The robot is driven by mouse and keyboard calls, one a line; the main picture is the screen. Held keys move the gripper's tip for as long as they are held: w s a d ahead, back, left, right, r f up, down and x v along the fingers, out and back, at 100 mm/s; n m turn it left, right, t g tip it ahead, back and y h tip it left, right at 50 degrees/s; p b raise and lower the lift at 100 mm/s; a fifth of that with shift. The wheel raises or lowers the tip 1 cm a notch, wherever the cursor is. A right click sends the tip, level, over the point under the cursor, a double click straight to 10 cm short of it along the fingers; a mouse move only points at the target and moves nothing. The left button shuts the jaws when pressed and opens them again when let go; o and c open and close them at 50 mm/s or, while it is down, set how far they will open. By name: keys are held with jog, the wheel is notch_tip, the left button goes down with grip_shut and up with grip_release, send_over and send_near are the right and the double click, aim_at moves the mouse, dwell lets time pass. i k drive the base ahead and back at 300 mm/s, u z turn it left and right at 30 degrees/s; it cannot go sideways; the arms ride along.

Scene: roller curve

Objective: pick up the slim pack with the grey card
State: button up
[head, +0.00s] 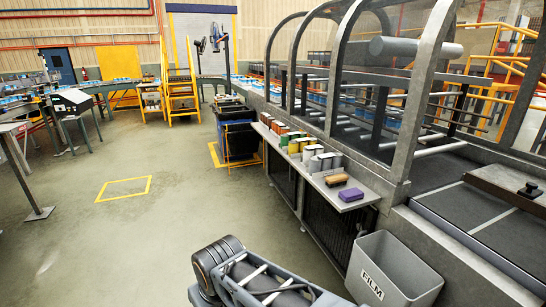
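Several slim packs stand in a row on a grey side shelf (362,199) along the machine. Farther back are packs with green and yellow cards (297,143) and packs with orange cards (281,130). They stand close together and are small in view, so I cannot tell single grey packs apart clearly. My folded arm (262,283) shows at the bottom middle, well short of the shelf. My gripper is not in view.
A purple block (351,194) and a tan brush-like object (336,179) lie nearer on the shelf. A grey bin marked FILM (400,272) stands below the shelf's near end. Dark bins (237,135) stand farther back. The floor to the left is open.

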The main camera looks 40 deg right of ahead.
aim_at(326, 165)
jog(key=z, duration=0.15)
jog(key=i, duration=2)
jog(key=z, duration=1.5)
jog(key=i, duration=1.15)
jog(key=z, duration=0.95)
jog(key=i, duration=0.15)
jog(key=z, duration=0.25)
